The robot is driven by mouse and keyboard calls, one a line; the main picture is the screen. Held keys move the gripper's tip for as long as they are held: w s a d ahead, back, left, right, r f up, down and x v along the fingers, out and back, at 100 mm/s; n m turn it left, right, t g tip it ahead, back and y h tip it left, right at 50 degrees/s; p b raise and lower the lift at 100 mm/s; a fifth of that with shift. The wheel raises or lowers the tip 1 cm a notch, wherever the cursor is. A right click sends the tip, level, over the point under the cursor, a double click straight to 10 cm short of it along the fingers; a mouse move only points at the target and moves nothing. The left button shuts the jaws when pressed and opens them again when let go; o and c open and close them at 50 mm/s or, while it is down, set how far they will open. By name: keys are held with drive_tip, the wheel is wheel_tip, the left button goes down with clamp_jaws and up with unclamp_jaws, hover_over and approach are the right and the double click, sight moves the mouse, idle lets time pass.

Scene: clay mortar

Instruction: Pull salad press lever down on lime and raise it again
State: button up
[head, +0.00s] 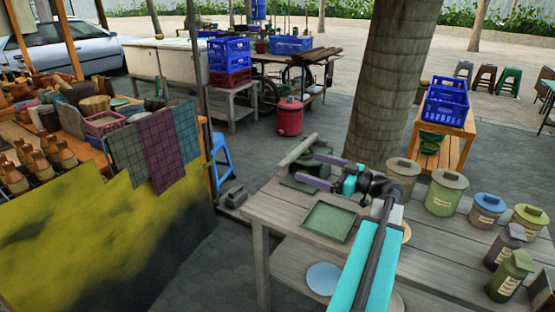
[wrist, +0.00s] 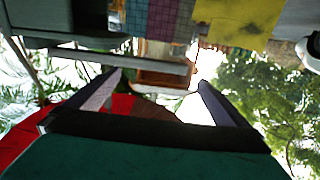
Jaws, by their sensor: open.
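A pale grey-green bar (head: 297,151), apparently the press lever, slants upward to the right at the far left corner of the grey table, above a dark green body partly hidden by my gripper. A similar long bar (wrist: 120,58) crosses the upper part of the wrist view. My gripper (head: 304,168) is open, its two purple fingers pointing left toward the bar. In the wrist view my gripper (wrist: 160,77) has its fingers wide apart with nothing between them. I cannot tell whether a finger touches the bar. I cannot make out a lime.
A green square tray (head: 327,221) lies on the grey table (head: 280,208) near the press. Several lidded jars (head: 446,192) line the right side. A tree trunk (head: 392,85) stands behind. A stall with cloths (head: 162,153) is left, across a floor gap.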

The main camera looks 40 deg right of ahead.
drive_tip(key=p+x, duration=0.1)
drive_tip(key=x, duration=1.2)
drive_tip(key=shift+w+p, duration=0.2)
drive_tip(key=shift+p, duration=0.15)
